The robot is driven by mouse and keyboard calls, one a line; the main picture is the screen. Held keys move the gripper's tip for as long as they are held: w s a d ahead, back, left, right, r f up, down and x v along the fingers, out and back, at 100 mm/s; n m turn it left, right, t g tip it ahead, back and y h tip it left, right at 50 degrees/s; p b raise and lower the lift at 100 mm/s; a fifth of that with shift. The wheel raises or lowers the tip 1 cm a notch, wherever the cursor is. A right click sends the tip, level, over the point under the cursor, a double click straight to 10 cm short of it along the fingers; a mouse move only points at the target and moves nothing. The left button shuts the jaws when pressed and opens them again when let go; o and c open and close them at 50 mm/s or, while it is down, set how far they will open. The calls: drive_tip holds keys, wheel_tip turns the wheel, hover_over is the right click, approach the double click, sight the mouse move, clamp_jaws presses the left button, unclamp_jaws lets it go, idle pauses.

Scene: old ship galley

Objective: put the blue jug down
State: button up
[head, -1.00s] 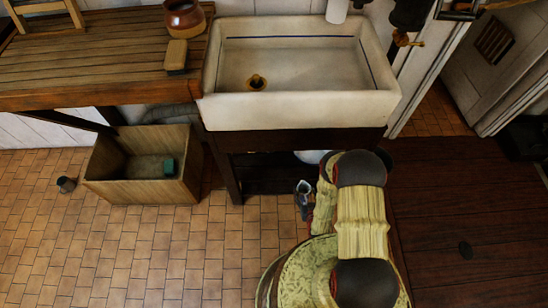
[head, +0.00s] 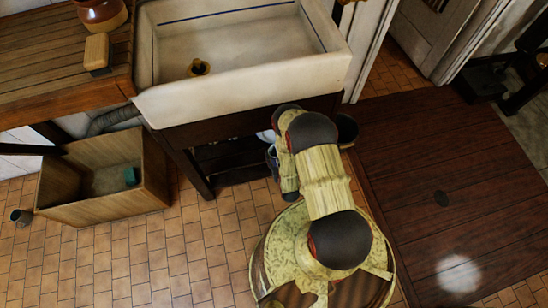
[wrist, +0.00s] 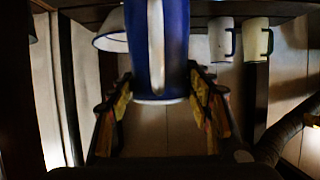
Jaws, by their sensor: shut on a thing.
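In the wrist view the blue jug (wrist: 177,45), with a pale handle and rim, is between the two fingers of my gripper (wrist: 160,84), which is shut on it. The far end of the jug runs out of the picture's top edge. In the head view my arm hides most of the gripper, and only a small bluish-grey part of the jug (head: 271,157) shows left of the arm, below the sink's front. I cannot tell whether the jug touches any surface.
The wrist view shows a white bowl (wrist: 110,32) and two pale mugs (wrist: 221,40) (wrist: 256,40) by a dark shelf (wrist: 205,9). The sink (head: 250,85) overhangs a dark stand. A wooden crate (head: 105,200) is left on the tiled floor (head: 130,255); a dark pot (head: 346,128) is right.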

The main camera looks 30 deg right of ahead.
sight(274, 153)
drive_tip(key=w+f, duration=0.1)
drive_tip(key=w+d+f+b, duration=0.1)
drive_tip(key=shift+w+f, duration=0.1)
drive_tip(key=shift+f, duration=0.2)
drive_tip(key=f, duration=0.1)
drive_tip(key=f+b, duration=0.1)
drive_tip(key=f, duration=0.1)
drive_tip(key=shift+w+f+b, duration=0.25)
drive_tip(key=shift+f+b, duration=0.05)
drive_tip(key=shift+b, duration=0.1)
drive_tip(key=shift+r, duration=0.1)
drive_tip(key=o, duration=1.8)
drive_tip(key=shift+s, duration=0.1)
